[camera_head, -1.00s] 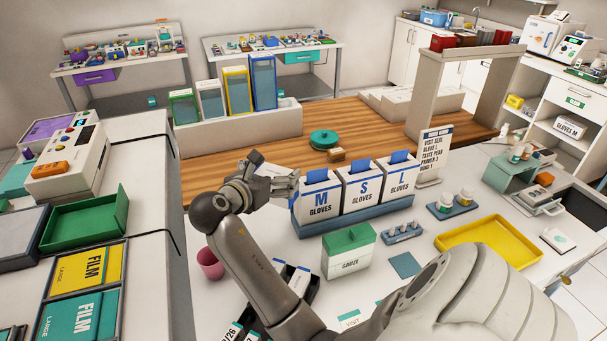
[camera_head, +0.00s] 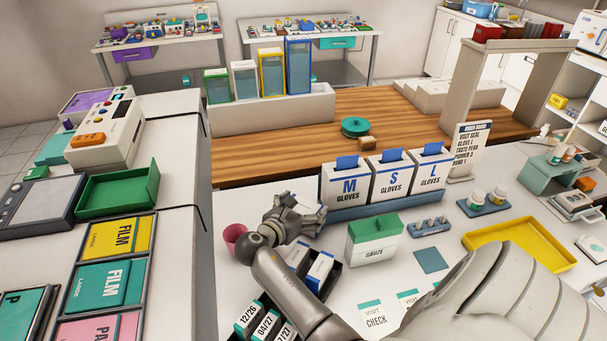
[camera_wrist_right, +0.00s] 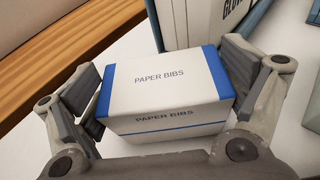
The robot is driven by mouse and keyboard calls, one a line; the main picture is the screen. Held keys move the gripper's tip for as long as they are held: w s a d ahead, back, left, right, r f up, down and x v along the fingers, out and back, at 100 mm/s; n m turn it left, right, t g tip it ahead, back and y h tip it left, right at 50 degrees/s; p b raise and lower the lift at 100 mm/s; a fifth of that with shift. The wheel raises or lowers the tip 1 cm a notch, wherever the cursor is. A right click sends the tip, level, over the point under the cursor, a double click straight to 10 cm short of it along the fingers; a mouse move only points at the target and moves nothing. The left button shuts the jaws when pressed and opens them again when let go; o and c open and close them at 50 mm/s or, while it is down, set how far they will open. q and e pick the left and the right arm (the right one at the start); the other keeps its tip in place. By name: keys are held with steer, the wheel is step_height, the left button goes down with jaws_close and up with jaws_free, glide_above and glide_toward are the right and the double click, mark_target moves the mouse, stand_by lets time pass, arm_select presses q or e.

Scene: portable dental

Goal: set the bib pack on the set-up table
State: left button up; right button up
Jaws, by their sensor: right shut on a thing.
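The bib pack (camera_wrist_right: 165,85), a white box with blue ends marked PAPER BIBS, sits between the two fingers of my right gripper (camera_wrist_right: 165,100) in the right wrist view. The gripper is shut on it. Which surface is the set-up table is not labelled. My left gripper is not in view.
The glove boxes (camera_head: 347,186) stand right of my gripper. A pink cup (camera_head: 235,236), a dark tray of dated packs (camera_head: 268,322) and a green-lidded gauze box (camera_head: 374,240) are close by. A wooden counter (camera_head: 270,168) lies behind. A yellow tray (camera_head: 520,247) is at the right.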

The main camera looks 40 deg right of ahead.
steer(key=shift+f, duration=0.1)
steer(key=o, duration=0.8)
steer(key=shift+a+r, duration=0.2)
steer(key=shift+r, duration=0.1)
steer(key=p+v, duration=0.8)
steer(key=v, duration=0.3)
steer(key=shift+s+a, duration=0.15)
steer(key=shift+a, duration=0.15)
